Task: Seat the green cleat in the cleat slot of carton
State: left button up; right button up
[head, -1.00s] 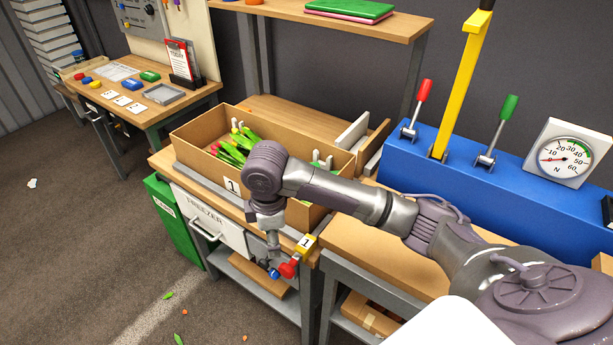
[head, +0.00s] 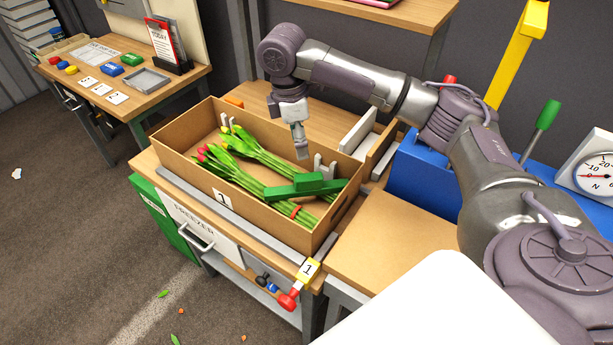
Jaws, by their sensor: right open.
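The green cleat (head: 282,192), a bar with a raised block on its middle, lies inside the cardboard carton (head: 205,183) across the tulip stems near the right end. A pale notched bracket (head: 319,162) stands at the carton's far wall, close behind the cleat. I cannot tell whether the cleat's ends sit in a slot. My right gripper (head: 302,156) hangs above the cleat's block, open and apart from it, pointing down. Its fingers show nearly edge-on. My left gripper is out of view.
Tulip bunches (head: 238,168) with red and yellow heads lie in the carton. White and brown upright boards (head: 358,132) stand right of it. A blue lever box (head: 422,178) is farther right. A red-knobbed handle (head: 288,299) juts below the front edge. The bench (head: 395,235) at right is clear.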

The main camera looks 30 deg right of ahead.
send_over(308, 176)
jog(key=a, duration=0.1)
notch_tip(308, 176, down, 5)
jog(key=shift+a+r+p, duration=0.1)
jog(key=shift+r+p, duration=0.1)
jog(key=shift+p, duration=0.15)
jog(key=shift+w+d+f, duration=0.15)
jog(key=shift+f, duration=0.35)
jog(key=shift+w+d+f, duration=0.1)
jog(key=shift+d+f, duration=0.05)
jog(key=shift+f, duration=0.35)
jog(key=shift+s+d+f+p, duration=0.1)
jog(key=shift+s+f+p, duration=0.05)
jog(key=shift+f+p, duration=0.35)
jog(key=shift+s+d+f+p, duration=0.1)
jog(key=shift+f+p, duration=0.25)
jog(key=shift+f, duration=0.25)
notch_tip(308, 176, down, 2)
jog(key=shift+d+f, duration=0.15)
jog(key=shift+f, duration=0.3)
jog(key=c, duration=0.6)
grip_shut()
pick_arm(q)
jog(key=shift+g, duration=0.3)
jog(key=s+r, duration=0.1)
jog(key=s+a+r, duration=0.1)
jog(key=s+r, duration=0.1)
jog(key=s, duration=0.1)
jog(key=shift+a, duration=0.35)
